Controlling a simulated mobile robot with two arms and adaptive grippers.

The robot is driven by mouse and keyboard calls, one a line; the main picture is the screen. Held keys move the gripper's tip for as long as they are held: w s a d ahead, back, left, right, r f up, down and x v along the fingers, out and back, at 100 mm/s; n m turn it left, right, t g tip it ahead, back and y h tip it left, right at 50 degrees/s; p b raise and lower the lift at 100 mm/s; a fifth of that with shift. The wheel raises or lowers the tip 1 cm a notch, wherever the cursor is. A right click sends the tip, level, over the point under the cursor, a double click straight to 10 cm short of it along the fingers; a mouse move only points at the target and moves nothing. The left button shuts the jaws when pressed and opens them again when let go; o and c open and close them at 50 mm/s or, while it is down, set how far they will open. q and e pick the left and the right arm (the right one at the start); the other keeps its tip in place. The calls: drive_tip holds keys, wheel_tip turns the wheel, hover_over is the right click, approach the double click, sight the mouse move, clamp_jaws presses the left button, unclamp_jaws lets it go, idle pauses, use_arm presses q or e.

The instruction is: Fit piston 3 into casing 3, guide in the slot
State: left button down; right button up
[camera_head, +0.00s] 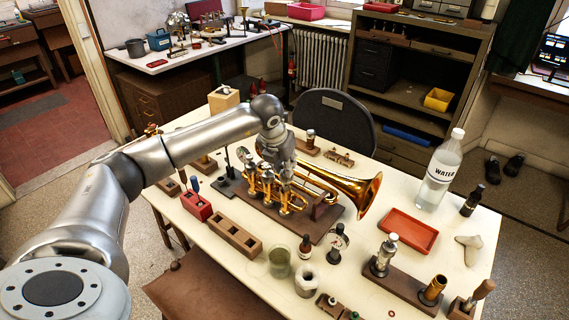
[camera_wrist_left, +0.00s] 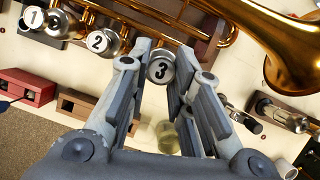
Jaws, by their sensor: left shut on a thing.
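The brass horn (camera_head: 368,192) lies on its side on a dark wooden stand (camera_head: 322,222), bell to the right, with its valve casings (camera_head: 268,192) upright near the left. My left gripper (camera_wrist_left: 163,52) is at the valve end, its fingers on both sides of piston 3 (camera_wrist_left: 160,70), whose round silver cap is marked 3. Caps marked 1 (camera_wrist_left: 33,17) and 2 (camera_wrist_left: 98,42) are in line to its left in the wrist view. In the head view my left gripper (camera_head: 280,172) covers part of the valves. The guide, its slot and the piston's depth in casing 3 are hidden. My right gripper is out of view.
A wooden block with holes (camera_head: 235,238) and a red block (camera_head: 195,205) lie in front of the horn. A jar (camera_head: 279,262) and small bottles are nearby. A red tray (camera_head: 407,230) and water bottle (camera_head: 438,175) stand at the right.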

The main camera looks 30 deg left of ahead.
sight(284, 174)
use_arm(q)
drive_tip(key=shift+f+b, duration=1.65)
drive_tip(key=shift+f, duration=0.45)
drive_tip(key=c, duration=1.2)
unclamp_jaws()
drive_tip(key=shift+r, duration=0.1)
drive_tip(key=v, duration=1.2)
